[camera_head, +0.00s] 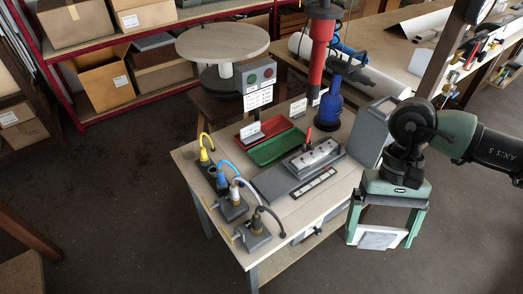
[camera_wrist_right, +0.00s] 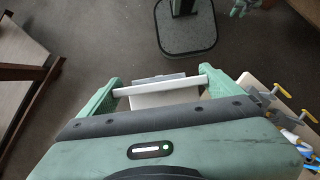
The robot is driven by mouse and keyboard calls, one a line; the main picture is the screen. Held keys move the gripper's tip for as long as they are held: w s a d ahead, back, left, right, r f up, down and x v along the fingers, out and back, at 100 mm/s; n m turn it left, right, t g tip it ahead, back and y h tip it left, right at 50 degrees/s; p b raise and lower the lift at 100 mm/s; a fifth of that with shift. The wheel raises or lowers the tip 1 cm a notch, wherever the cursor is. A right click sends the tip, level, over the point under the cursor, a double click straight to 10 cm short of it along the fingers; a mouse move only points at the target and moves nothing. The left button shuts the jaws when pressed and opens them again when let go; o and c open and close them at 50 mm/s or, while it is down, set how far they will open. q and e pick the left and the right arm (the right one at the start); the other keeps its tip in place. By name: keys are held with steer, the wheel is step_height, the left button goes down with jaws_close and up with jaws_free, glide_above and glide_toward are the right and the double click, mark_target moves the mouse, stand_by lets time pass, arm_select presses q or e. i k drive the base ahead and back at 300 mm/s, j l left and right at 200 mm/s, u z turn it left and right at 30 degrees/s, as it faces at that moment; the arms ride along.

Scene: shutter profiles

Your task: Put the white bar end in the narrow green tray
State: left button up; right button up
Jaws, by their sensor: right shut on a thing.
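My right gripper (camera_head: 381,236) hangs in the air off the right side of the workbench, its two green fingers pointing down. It is shut on a pale white piece (camera_head: 378,239), which spans the fingers. In the right wrist view the white bar end (camera_wrist_right: 157,88) lies across between the fingers (camera_wrist_right: 160,88), with a pale flat part below it. The narrow green tray (camera_head: 278,149) lies on the bench, left of the gripper, and looks empty. A small grey-green shape at the wrist view's top edge may be my left gripper (camera_wrist_right: 243,6); its jaws are too small to read.
A red tray (camera_head: 262,131) adjoins the green one. Cabled grey boxes (camera_head: 230,208) line the bench's left edge. Open floor lies right of the bench.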

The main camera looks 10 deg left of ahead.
mark_target(273, 150)
steer(key=i+j, duration=0.15)
steer(key=j, duration=0.25)
steer(key=i+j+z, duration=0.1)
steer(key=j, duration=0.3)
steer(key=i+j, duration=0.15)
steer(key=j, duration=0.3)
steer(key=i+j+z, duration=0.1)
steer(key=j, duration=0.3)
steer(key=i+j, duration=0.1)
steer(key=j, duration=0.35)
steer(key=i+j+z, duration=0.1)
steer(key=i+j, duration=0.4)
steer(key=i, duration=0.1)
